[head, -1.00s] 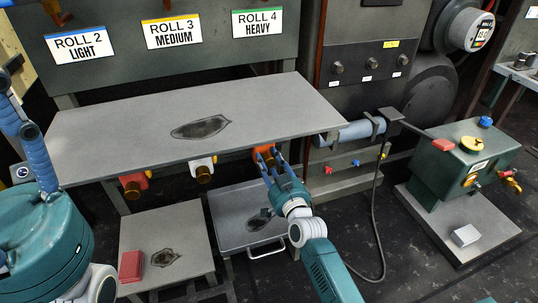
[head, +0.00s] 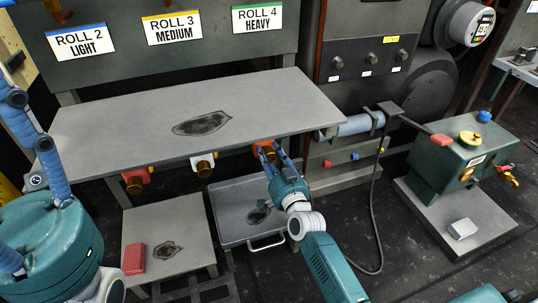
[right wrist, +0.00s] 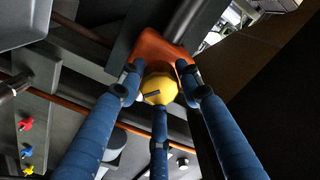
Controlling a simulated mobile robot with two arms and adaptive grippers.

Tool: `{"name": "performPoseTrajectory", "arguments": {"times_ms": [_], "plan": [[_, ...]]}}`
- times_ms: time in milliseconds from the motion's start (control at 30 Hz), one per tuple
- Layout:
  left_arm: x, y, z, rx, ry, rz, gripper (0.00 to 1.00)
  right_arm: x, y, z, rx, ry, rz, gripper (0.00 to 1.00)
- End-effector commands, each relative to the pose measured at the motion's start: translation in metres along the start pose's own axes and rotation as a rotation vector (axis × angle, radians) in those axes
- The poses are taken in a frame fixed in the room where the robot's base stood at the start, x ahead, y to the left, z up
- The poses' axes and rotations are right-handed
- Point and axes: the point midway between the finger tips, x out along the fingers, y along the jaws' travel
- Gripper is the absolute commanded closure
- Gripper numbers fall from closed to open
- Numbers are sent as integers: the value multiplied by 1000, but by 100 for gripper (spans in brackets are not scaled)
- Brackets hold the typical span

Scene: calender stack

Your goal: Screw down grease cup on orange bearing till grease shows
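The orange bearing (right wrist: 160,48) is an orange housing under the right end of the long grey shelf. It also shows in the head view (head: 264,148). Its yellow grease cup (right wrist: 160,88) sits between the three blue fingers of my right gripper (right wrist: 158,85). Two fingertips flank the cup beside the housing, and the third is at its near side. They look very close to it, but I cannot tell whether they press on it. No grease can be made out. My left gripper (head: 22,180) is at the left edge, fingers spread, empty as far as it shows.
The grey shelf (head: 290,100) overhangs the bearings. A red-housed bearing (head: 136,180) and a white one (head: 203,165) hang to the left. Below are a low table (head: 190,235) with a red block (head: 134,259) and a grey tray (head: 232,198). A cable hangs at right.

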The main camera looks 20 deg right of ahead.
Motion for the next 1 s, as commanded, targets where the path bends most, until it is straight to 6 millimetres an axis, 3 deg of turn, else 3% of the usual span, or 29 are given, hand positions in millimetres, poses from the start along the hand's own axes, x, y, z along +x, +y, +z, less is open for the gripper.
{"name": "performPoseTrajectory", "arguments": {"times_ms": [467, 1000], "plan": [[0, -1, -1, 1, 0, -1, 49, -8, 0, 1, -1, -1, 0, 49], [0, 0, 0, 1, 0, 0, 49, -108, 1, 1, -1, -2, 1, 49]]}}
